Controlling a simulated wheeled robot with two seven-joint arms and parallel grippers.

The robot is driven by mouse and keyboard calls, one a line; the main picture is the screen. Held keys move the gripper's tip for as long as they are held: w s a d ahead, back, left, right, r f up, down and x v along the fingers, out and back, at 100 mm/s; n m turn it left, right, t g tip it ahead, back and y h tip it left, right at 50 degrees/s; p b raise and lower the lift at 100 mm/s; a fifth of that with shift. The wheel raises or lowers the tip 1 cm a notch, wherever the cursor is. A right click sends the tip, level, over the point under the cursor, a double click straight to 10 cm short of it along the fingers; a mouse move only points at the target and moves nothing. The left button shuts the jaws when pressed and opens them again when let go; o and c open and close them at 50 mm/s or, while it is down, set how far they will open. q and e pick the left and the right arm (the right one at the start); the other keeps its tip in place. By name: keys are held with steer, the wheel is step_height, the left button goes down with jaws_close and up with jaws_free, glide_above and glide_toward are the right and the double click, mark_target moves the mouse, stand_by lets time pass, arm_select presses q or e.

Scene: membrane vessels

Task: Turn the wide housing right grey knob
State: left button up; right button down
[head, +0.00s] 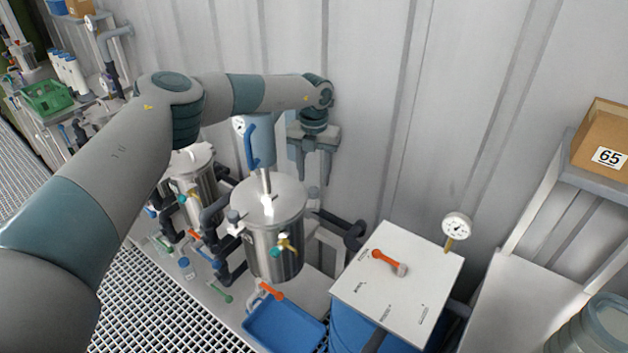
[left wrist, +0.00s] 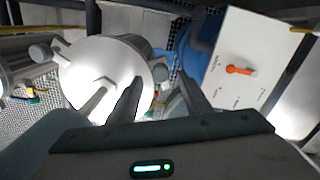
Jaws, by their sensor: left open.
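The wide housing is a steel vessel (head: 275,240) with a round lid, standing in the middle of the head view. Its lid also fills the left of the left wrist view (left wrist: 100,70). A grey knob (head: 233,216) is on its left side. The right grey knob (head: 313,192) is a small grey shape at its right rim, partly hard to make out. My left gripper (head: 314,178) is open and empty, fingers pointing down above the right rim. In the left wrist view its fingers (left wrist: 158,88) are spread, with the right knob (left wrist: 160,72) seen between them. My right gripper is not in view.
A blue-handled valve (head: 252,145) on a pipe rises behind the lid. A narrower vessel (head: 194,175) stands to the left. A white panel (head: 395,280) with an orange lever (head: 388,262) and a gauge (head: 457,228) lie to the right. A blue tray (head: 285,327) is in front.

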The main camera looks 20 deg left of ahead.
mark_target(314, 189)
arm_select(q)
steer(key=shift+f+p, duration=0.65)
steer(key=shift+f, duration=1.6)
steer(key=shift+c, duration=0.7)
steer(key=c, duration=0.9)
